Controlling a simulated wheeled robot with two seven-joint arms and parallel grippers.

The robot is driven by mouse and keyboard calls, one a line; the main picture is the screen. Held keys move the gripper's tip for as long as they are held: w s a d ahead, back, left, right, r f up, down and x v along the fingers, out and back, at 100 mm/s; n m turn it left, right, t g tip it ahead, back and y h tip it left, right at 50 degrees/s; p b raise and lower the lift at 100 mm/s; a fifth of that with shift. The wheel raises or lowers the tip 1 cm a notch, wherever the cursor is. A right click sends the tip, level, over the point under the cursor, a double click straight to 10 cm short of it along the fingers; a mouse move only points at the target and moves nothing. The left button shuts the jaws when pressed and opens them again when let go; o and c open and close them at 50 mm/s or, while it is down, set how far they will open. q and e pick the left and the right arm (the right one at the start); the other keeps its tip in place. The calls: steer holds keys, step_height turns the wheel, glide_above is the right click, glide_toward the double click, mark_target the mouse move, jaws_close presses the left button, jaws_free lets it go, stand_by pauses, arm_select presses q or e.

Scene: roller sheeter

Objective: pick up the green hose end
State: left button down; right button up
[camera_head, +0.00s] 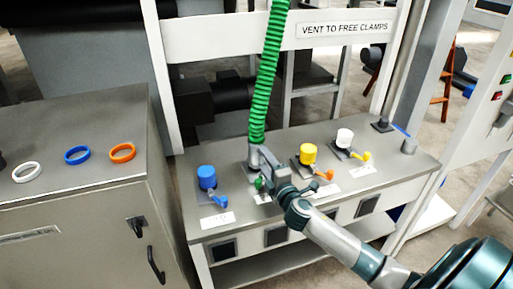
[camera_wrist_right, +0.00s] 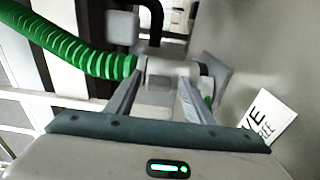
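The green corrugated hose (camera_head: 269,70) hangs down over the bench, and its lower end meets a grey fitting (camera_head: 255,145) just above the bench top. In the right wrist view the hose (camera_wrist_right: 75,52) comes in from the upper left and ends at the grey fitting (camera_wrist_right: 165,70). My right gripper (camera_head: 260,162) is at this fitting, low over the bench. In the wrist view its two fingers (camera_wrist_right: 160,80) stand apart, with the fitting at and just beyond their tips. I see no clear grip on it. My left gripper is out of view.
On the bench (camera_head: 320,215) stand a blue valve (camera_head: 207,178), a yellow valve (camera_head: 308,154) and a white valve (camera_head: 344,138), each with a handle. White, blue and orange rings lie on the left cabinet (camera_head: 70,190). A sign bar (camera_head: 230,38) crosses behind the hose.

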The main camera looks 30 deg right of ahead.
steer(key=c, duration=1)
steer(key=shift+r, duration=0.1)
jaws_close()
